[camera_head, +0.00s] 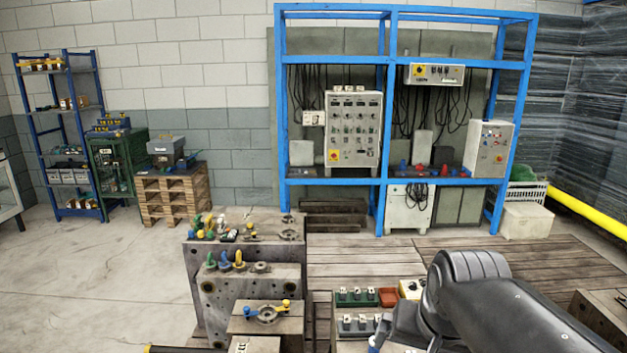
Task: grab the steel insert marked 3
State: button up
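The rear rack (342,303) stands behind the front rack (345,328), at the lower middle of the head view. The numbers are too small to read, so I cannot tell which insert is marked 3. My gripper (396,328) is at the lower right, just right of the front rack, at the end of my dark grey arm. Its fingers are not clearly visible, and I cannot tell whether they are open or shut. My arm and gripper hide the surface to the right of the racks.
A red bin (388,297) and a yellowish block (410,289) are beside the rear rack. Large steel mould blocks (232,300) with coloured eyebolts stand left of the racks. A blue shelving frame (388,120) with control boxes stands behind. Open concrete floor (90,285) lies at left.

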jog(key=s+a+f+n+t, duration=0.1)
jog(key=s+f+n, duration=0.1)
jog(key=s, duration=0.4)
jog(key=shift+a+n, duration=0.15)
jog(key=shift+n, duration=0.55)
jog(key=c, duration=1)
jog(key=shift+w, duration=0.1)
